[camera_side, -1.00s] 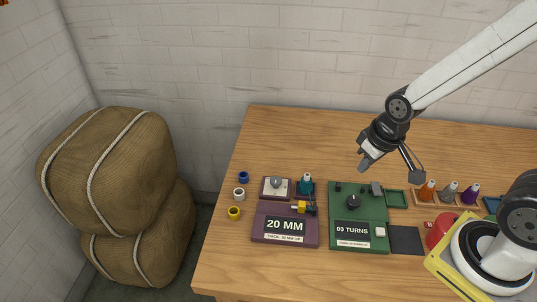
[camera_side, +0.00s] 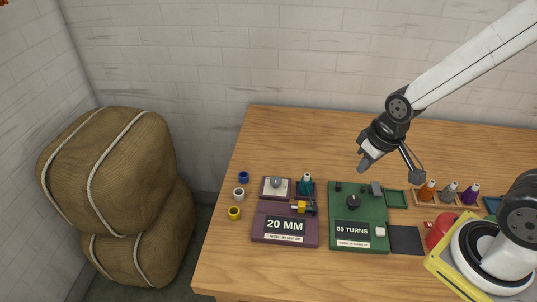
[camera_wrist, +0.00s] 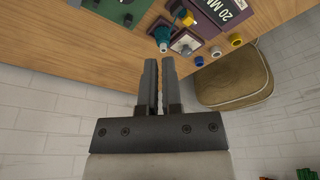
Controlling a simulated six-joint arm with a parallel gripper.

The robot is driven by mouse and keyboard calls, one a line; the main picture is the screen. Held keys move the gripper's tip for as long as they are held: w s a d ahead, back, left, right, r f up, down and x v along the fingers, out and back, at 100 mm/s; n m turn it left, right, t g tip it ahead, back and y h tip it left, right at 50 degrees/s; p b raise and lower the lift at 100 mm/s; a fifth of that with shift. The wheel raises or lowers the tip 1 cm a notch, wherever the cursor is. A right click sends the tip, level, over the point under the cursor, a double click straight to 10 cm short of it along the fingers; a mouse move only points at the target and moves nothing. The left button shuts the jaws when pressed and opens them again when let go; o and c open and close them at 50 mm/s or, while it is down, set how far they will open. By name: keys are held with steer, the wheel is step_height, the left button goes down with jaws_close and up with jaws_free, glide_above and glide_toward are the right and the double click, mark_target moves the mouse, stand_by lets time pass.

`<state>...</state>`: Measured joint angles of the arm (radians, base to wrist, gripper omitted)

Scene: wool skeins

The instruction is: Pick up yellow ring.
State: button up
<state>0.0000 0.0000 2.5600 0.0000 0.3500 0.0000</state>
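The yellow ring (camera_side: 234,212) lies on the wooden table near its left edge, nearest the front in a short row of three rings. It also shows in the wrist view (camera_wrist: 236,40) at the upper right. My gripper (camera_side: 365,161) hangs in the air over the back of the table, well to the right of the ring and apart from it. In the wrist view its two fingers (camera_wrist: 160,64) are a small gap apart with nothing between them.
A white ring (camera_side: 239,193) and a blue ring (camera_side: 243,176) lie behind the yellow one. The purple "20 MM" station (camera_side: 285,239) and the green "00 TURNS" station (camera_side: 358,218) stand to the right. Several coloured cones stand farther right. The back left table is clear.

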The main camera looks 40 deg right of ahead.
steer(key=o, duration=1)
steer(key=m+g, duration=0.3)
steer(key=m, duration=1.5)
glide_toward(234, 209)
steer(key=s+a, duration=0.1)
steer(key=shift+s+d+f, duration=0.1)
steer(key=shift+f, duration=1.95)
steer(key=shift+s+d+f, duration=0.1)
steer(key=shift+f, duration=1.95)
steer(key=shift+c, duration=0.2)
